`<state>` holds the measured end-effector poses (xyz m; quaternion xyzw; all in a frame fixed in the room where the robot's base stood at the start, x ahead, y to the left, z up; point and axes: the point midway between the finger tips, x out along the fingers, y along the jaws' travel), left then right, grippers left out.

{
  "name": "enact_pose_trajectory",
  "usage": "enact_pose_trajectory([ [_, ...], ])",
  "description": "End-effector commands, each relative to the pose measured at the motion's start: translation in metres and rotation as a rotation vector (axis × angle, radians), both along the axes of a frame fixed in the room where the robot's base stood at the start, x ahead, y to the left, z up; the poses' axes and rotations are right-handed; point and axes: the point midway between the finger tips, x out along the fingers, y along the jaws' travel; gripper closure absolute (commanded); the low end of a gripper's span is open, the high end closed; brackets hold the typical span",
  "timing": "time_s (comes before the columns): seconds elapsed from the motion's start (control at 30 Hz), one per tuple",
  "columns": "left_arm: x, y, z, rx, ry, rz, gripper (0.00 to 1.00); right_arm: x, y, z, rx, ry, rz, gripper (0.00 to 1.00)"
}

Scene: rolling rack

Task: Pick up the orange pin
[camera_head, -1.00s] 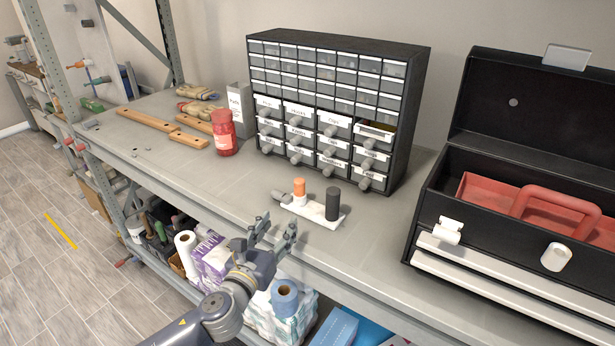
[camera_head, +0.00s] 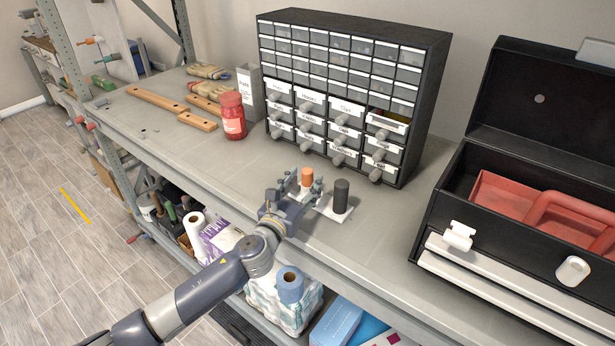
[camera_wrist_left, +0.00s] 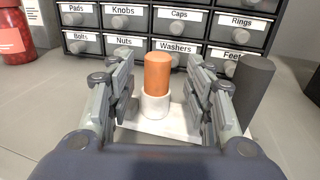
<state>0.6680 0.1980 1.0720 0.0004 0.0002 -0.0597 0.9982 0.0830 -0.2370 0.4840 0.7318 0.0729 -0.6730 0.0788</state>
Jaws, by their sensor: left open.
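The orange pin (camera_head: 307,176) stands upright on a white base (camera_head: 326,212) on the shelf top, in front of the drawer cabinet. In the left wrist view the orange pin (camera_wrist_left: 157,73) sits in a white collar, centred between my fingers. A black pin (camera_head: 341,195) stands on the same base to its right; in the wrist view it is the dark cylinder (camera_wrist_left: 253,88) beyond the right finger. My left gripper (camera_head: 304,190) is open, with one finger on each side of the orange pin; the wrist view (camera_wrist_left: 157,95) shows gaps on both sides. My right gripper is not in view.
A drawer cabinet (camera_head: 405,90) with labelled drawers stands behind the base. An open black toolbox (camera_head: 470,190) with a red tray stands at the right. The shelf's front edge is close.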

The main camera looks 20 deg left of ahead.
Motion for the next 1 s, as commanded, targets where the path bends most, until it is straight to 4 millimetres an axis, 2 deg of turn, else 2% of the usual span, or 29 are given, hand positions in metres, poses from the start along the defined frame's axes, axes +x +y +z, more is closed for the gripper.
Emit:
enact_pose_trajectory([
  [0.03, 0.008, 0.001, 0.003, -0.001, -0.002, 0.003, 0.53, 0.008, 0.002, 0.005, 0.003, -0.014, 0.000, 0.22],
  [0.17, 0.024, 0.000, 0.001, -0.002, -0.001, 0.001, 0.53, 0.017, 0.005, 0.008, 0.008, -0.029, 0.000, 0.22],
  [0.3, 0.033, -0.001, 0.001, -0.002, -0.001, 0.000, 0.53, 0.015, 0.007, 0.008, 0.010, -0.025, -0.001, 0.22],
  [0.57, 0.035, -0.001, 0.000, 0.000, 0.000, 0.000, 0.53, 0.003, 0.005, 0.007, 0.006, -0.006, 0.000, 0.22],
  [0.77, 0.034, -0.001, 0.000, -0.001, 0.000, 0.000, 0.96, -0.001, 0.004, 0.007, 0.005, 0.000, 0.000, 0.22],
  [0.8, 0.034, -0.001, 0.000, -0.001, 0.000, 0.000, 1.00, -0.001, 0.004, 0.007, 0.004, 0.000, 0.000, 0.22],
  [1.0, 0.034, -0.001, 0.000, -0.001, 0.000, 0.000, 1.00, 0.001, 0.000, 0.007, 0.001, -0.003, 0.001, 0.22],
])
